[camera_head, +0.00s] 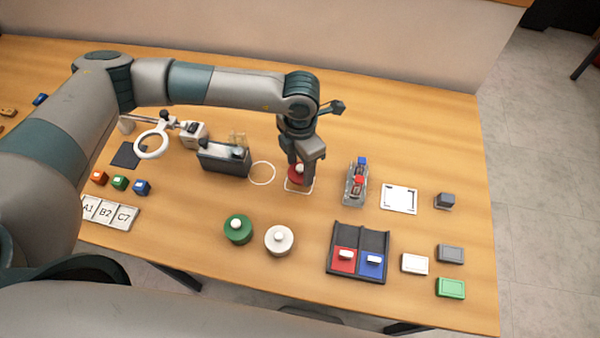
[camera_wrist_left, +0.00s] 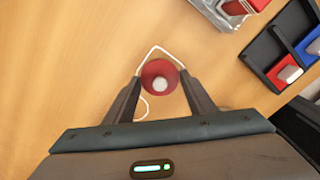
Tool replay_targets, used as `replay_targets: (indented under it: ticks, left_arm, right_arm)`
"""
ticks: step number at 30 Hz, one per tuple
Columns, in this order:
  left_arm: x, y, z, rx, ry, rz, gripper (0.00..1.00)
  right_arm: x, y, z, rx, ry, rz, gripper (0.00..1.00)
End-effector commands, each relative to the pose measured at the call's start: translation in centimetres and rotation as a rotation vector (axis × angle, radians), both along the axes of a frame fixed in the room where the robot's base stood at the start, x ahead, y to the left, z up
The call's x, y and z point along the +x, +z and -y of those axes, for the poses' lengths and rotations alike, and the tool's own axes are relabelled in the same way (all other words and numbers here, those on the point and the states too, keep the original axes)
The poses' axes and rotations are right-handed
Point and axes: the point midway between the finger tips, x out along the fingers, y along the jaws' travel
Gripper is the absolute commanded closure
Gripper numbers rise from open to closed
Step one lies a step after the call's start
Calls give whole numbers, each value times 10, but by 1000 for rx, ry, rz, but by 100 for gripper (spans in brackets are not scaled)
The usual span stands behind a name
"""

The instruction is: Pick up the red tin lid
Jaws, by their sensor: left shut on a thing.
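The red tin lid (camera_head: 296,177) is round with a white knob, at the middle of the table, over a white outlined square (camera_head: 290,190). My left gripper (camera_head: 299,165) points down and is shut on the red lid. In the left wrist view, the lid (camera_wrist_left: 152,70) with its white knob sits between the two fingertips (camera_wrist_left: 160,82), inside the white outline (camera_wrist_left: 158,47). The gripper partly hides the lid in the head view. I cannot tell whether the lid touches the table. My right gripper is not in view.
A green lid (camera_head: 238,236) and a white lid (camera_head: 279,247) lie nearer the front. A black tray (camera_head: 340,233) with red and blue pieces and a clear fixture (camera_head: 353,196) stand to the right. A grey box (camera_head: 224,162) and a ring magnifier (camera_head: 151,154) stand left.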

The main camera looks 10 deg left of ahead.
Motion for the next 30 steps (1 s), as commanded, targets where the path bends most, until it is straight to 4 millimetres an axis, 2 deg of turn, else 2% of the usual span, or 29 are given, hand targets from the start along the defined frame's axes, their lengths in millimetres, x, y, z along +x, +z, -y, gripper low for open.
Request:
replay_targets:
  ticks: [1,9,18,24,30]
  left_arm:
    - [1,4,0,-2,-2,5,71]
    - [-6,35,53,-2,-7,4,71]
    - [-11,66,100,-1,-2,2,71]
    - [-13,76,114,-1,-1,1,71]
    - [-14,79,116,0,0,0,71]
  right_arm:
    - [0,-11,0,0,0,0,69]
    - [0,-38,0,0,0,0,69]
    - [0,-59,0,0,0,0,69]
    - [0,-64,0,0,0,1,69]
    - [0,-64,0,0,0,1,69]
